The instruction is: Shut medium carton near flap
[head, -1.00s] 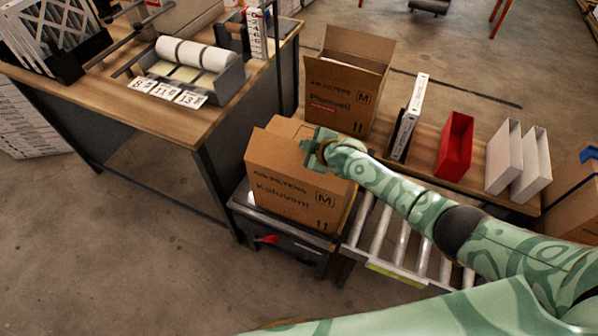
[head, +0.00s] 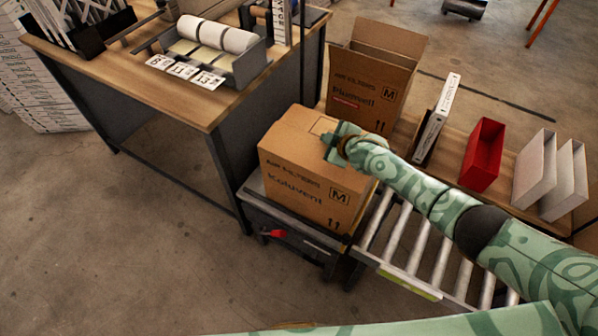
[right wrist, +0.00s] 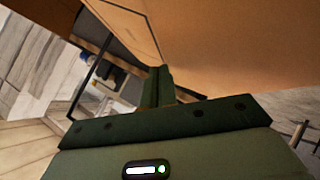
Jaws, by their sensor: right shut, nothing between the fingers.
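The medium carton (head: 305,190), brown and marked "M" and "Koluvent", stands on the dark stand at the end of the roller conveyor. Its near flap (head: 290,140) now lies down over the top, looking flat or nearly so. My right gripper (head: 332,148) is shut and empty at the right part of the carton's top, touching or just above it. In the right wrist view the shut fingers (right wrist: 157,87) are beside a large brown cardboard face (right wrist: 220,45). My left gripper is not in view.
Another open carton (head: 368,90), marked "Plumvent", stands behind with a flap up. A white boxed filter (head: 437,118), a red bin (head: 482,155) and white bins (head: 535,170) stand to the right. A workbench (head: 205,112) is at left; rollers (head: 420,240) are at right.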

